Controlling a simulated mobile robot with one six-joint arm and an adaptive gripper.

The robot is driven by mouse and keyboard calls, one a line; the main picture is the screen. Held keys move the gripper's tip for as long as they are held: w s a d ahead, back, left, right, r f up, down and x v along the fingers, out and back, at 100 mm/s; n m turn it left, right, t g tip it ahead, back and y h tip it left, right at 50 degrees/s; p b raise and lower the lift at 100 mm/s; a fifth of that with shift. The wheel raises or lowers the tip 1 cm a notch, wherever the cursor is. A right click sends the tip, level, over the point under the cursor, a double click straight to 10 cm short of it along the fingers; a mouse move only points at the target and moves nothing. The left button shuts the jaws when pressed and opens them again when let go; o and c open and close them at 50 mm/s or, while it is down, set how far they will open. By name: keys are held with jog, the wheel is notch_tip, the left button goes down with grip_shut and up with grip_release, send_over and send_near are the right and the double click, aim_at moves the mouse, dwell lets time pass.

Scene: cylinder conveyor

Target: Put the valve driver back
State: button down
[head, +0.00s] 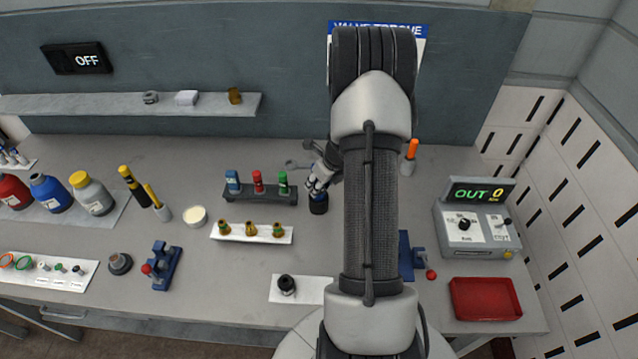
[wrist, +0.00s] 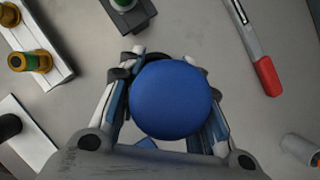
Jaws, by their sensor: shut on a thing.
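My gripper (head: 319,186) is shut around a tool with a round blue end (wrist: 171,99), which I take to be the valve driver. In the wrist view its blue end faces the camera between the two fingers and hides what is below. In the head view its dark blue lower part (head: 318,206) shows under the gripper, just right of a dark rack (head: 262,197). I cannot tell whether it touches the bench. The rack holds a blue, a red and a green-topped piece.
A white tray with brass fittings (head: 252,237) lies in front of the rack. A red-ended tool (wrist: 266,76) lies on the bench to the right. An orange-handled thing (head: 412,149) stands behind my arm. A meter box (head: 473,233) and red tray (head: 485,299) are at the right.

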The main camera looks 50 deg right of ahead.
jog(key=shift+f+b, duration=0.65)
jog(key=shift+f, duration=0.1)
jog(key=c, duration=1.4)
grip_release()
jog(key=shift+c, duration=0.2)
jog(key=o, duration=0.4)
jog(key=shift+f, duration=0.1)
jog(key=shift+r+p, duration=3.05)
